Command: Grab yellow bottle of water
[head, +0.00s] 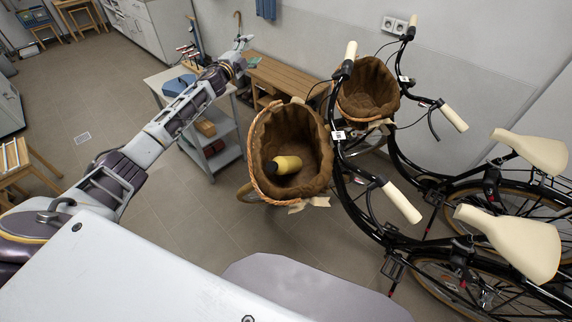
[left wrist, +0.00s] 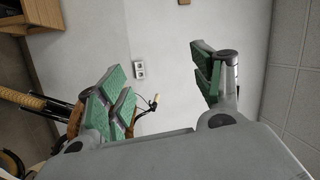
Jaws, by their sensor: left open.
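The yellow bottle (head: 284,165) with a black cap lies on its side in the brown-lined wicker basket (head: 257,128) of the nearer bicycle. My left arm reaches out from the left, and my left gripper (head: 243,44) is up and beyond the basket, near the wall and wooden bench. In the left wrist view the left gripper (left wrist: 163,88) has its green-padded fingers wide apart with nothing between them. The bottle is not visible in the left wrist view. My right gripper is in neither view.
A second bicycle with an empty lined basket (head: 370,88) stands behind the first. Handlebars (head: 402,202) stick out beside the near basket. A grey shelf cart (head: 212,140) stands under my left arm, and a wooden bench (head: 285,76) is against the wall.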

